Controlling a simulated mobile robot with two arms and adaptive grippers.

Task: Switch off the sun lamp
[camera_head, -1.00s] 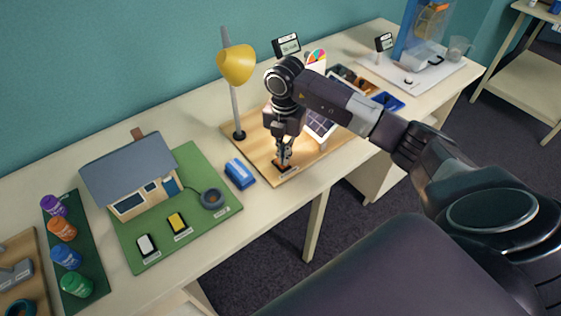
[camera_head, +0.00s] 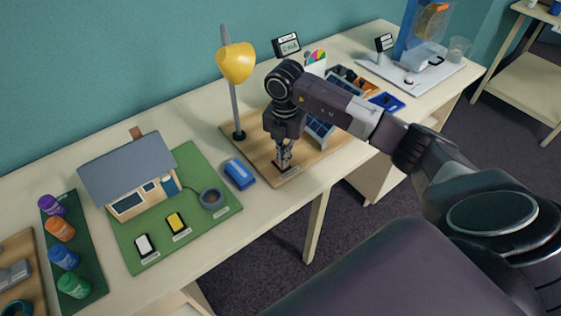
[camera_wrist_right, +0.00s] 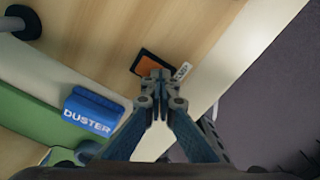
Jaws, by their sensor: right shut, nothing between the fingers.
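The sun lamp has a yellow shade (camera_head: 235,62) on a thin grey pole and stands at the back left of a wooden board (camera_head: 236,131). The switch, an orange rocker in a black frame (camera_wrist_right: 148,62) with a small white label, sits near the board's front edge. My right gripper (camera_head: 283,166) points down at the switch, fingers shut and empty. In the right wrist view its fingertips (camera_wrist_right: 157,76) overlap the switch's near side; whether they touch it I cannot tell. The solar panel (camera_head: 320,127) behind my gripper is dark blue and partly hidden. My left gripper is out of view.
A blue duster (camera_head: 240,174) lies just left of the board. A model house (camera_head: 131,180) on a green base stands farther left. A small meter (camera_head: 286,45) and several coloured samples are behind my right arm.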

